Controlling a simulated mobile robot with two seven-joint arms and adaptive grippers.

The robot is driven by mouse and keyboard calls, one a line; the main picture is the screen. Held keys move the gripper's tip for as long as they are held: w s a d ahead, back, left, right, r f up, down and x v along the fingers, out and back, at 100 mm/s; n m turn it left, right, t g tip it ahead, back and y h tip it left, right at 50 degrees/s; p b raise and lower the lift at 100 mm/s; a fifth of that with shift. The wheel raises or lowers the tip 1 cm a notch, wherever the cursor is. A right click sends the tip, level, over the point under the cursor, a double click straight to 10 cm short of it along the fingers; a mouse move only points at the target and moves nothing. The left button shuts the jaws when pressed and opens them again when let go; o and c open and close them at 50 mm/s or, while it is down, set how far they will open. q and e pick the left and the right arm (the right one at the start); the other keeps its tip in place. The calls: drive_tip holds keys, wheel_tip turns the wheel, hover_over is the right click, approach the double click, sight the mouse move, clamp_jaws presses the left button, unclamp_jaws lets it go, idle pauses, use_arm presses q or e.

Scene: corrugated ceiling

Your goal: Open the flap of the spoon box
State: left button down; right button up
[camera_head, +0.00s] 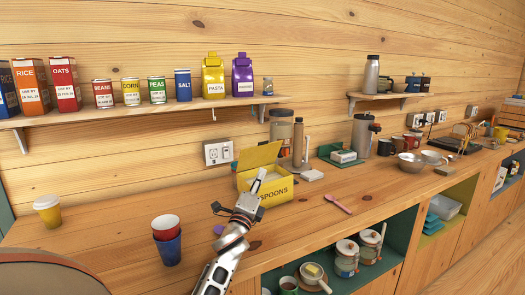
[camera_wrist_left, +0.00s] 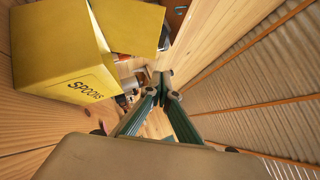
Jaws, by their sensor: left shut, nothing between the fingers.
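The yellow spoon box (camera_head: 279,190), lettered "SPOONS", stands on the wooden counter. A yellow flap (camera_head: 259,155) stands up at its back, and pale contents show inside. In the left wrist view the box (camera_wrist_left: 60,50) fills the upper left, with a yellow panel (camera_wrist_left: 130,25) sticking out to the right. My left gripper (camera_head: 259,180) is in front of the box's left part and overlaps it in the head view; I cannot tell whether it touches. Its fingers (camera_wrist_left: 161,84) are shut with nothing between them, beside the box in the wrist view. My right gripper is not in view.
A pink spoon (camera_head: 338,204) lies right of the box. Bottles and a green tray (camera_head: 340,165) stand behind. A shelf (camera_head: 130,113) holds food packages above.

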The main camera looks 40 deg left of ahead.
use_arm(q)
approach(267, 142)
drive_tip(key=w+d, duration=0.2)
drive_tip(key=w, duration=0.1)
drive_tip(key=a, duration=0.1)
drive_tip(key=w+a+r, duration=0.1)
drive_tip(key=w+a+r+p, duration=0.1)
drive_tip(key=a, duration=0.1)
drive_tip(key=shift+w, duration=0.1)
